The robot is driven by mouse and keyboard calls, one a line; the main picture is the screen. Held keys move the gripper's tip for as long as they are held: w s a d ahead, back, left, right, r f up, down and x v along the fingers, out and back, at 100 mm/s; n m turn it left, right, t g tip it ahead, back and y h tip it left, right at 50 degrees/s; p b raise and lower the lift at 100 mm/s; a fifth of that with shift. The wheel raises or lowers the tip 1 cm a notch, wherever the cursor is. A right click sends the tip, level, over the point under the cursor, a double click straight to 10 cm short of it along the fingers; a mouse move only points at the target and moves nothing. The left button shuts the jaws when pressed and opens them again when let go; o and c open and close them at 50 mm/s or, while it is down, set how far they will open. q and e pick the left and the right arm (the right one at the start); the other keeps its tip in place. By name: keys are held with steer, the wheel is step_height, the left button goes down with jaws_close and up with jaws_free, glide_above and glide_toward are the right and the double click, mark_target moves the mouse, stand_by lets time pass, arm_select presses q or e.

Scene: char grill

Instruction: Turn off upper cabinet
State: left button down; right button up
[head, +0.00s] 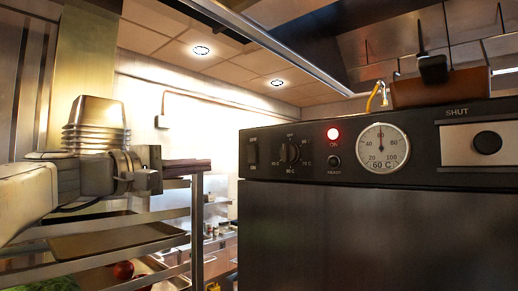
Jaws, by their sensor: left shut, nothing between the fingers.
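The upper cabinet (370,225) is a large dark metal box filling the right of the head view. Its black top panel has a small rocker switch (252,151) at the left end and a round knob (293,152) beside it. A red lamp (334,133) marked ON is lit, with a READY button below. A round dial (383,146) reads about 60 C. My left gripper (203,167) is shut and empty, left of the panel, pointing right, apart from the switch. My right gripper is not in view.
A latch (487,142) marked SHUT is at the panel's right. A brown box (440,88) sits above the cabinet. A gap separates rack and cabinet.

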mark_target(251, 149)
arm_select(q)
steer(key=shift+s+a+r+t, duration=0.15)
steer(key=shift+a+r, duration=0.15)
steer(key=shift+r, duration=0.2)
steer(key=shift+w+a+r+t, duration=0.15)
steer(key=shift+a+r, duration=0.15)
steer(key=shift+r, duration=0.2)
steer(key=shift+s, duration=0.1)
steer(key=p+x, duration=0.8)
steer(key=x, duration=0.5)
steer(key=shift+r, duration=0.15)
steer(key=shift+w+d+p, duration=0.3)
steer(key=shift+w, duration=0.15)
